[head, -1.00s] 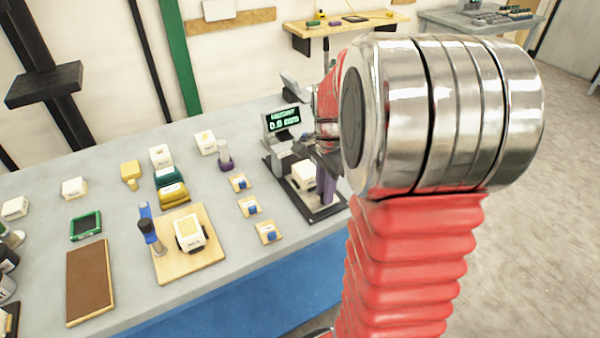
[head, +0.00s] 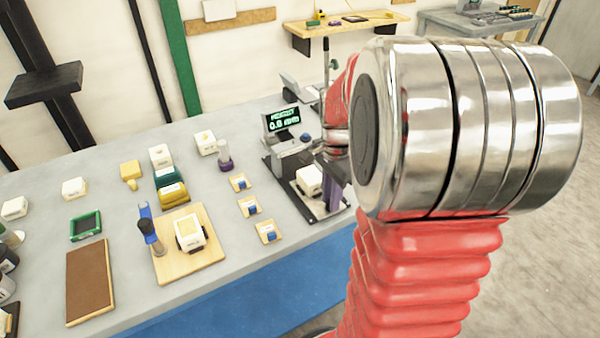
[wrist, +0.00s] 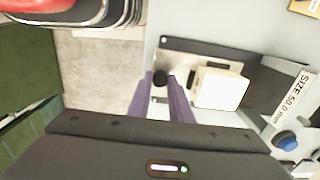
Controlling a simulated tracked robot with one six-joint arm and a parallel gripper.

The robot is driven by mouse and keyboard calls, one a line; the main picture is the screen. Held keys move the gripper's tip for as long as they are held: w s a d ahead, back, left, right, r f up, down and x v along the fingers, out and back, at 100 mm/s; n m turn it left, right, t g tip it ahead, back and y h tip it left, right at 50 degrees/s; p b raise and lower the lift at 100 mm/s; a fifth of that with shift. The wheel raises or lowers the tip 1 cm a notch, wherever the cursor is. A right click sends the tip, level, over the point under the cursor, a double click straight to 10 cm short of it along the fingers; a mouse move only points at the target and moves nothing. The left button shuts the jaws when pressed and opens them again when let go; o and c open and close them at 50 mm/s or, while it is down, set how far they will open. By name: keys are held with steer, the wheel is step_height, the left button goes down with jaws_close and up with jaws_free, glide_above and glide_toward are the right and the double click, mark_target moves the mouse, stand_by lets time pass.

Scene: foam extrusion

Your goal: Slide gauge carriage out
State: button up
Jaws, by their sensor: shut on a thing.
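The height gauge (head: 283,122) stands at the right end of the bench, with a lit green display. Its carriage is a pale plate (wrist: 190,53) on a dark base (wrist: 270,72), and a white foam block (wrist: 222,88) sits on it. The block also shows in the head view (head: 310,179). My gripper (wrist: 161,80) has its purple fingers on either side of a small black knob at the carriage's outer end and is shut on it. In the head view my gripper (head: 333,196) is partly hidden behind my arm.
Small wooden pieces with blue parts (head: 249,207) lie left of the gauge. The bench's front edge is close to the gauge.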

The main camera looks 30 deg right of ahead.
steer(key=shift+s, duration=0.75)
steer(key=o, duration=1)
steer(key=shift+c, duration=0.2)
steer(key=shift+r, duration=0.1)
steer(key=shift+r, duration=2.4)
